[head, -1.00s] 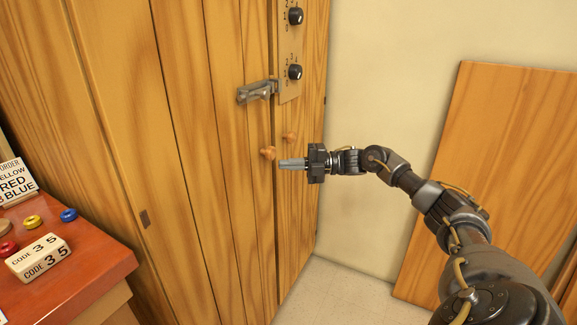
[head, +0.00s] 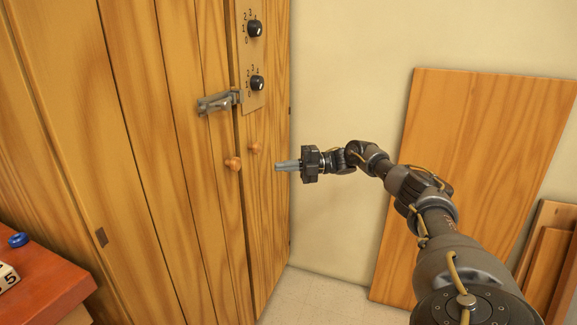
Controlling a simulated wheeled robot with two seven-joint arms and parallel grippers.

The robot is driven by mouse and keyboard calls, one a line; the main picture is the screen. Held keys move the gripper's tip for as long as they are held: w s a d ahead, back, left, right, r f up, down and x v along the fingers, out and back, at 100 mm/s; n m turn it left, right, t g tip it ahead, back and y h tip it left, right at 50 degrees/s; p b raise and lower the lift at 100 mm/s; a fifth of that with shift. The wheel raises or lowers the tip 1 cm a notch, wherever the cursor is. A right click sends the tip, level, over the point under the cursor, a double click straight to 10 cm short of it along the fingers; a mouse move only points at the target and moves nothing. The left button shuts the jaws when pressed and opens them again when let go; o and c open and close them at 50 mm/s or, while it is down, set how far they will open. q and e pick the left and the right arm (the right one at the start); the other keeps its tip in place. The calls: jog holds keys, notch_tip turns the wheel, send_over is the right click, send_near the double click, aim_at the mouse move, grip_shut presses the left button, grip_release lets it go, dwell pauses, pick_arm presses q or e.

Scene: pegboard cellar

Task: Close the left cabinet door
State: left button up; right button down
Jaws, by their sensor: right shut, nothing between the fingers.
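The wooden cabinet's left door (head: 185,190) carries a round knob (head: 233,164) and a metal latch (head: 218,102) near its right edge. The right door (head: 265,200) has its own knob (head: 256,148) and a plate with two black dials (head: 256,55). A dark seam runs between the doors; I cannot tell whether the left door stands slightly ajar. My right gripper (head: 277,166) is shut and empty, pointing left, in front of the right door and to the right of both knobs. It appears apart from them. My left gripper is out of view.
A red-brown table (head: 45,285) with a blue ring (head: 18,240) and part of a code block (head: 6,278) is at lower left. Wooden boards (head: 470,180) lean on the pale wall at right. Bare floor (head: 315,300) shows between cabinet and boards.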

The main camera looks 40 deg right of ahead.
jog(key=shift+w+d, duration=0.25)
jog(key=shift+d, duration=0.8)
jog(key=shift+f, duration=0.1)
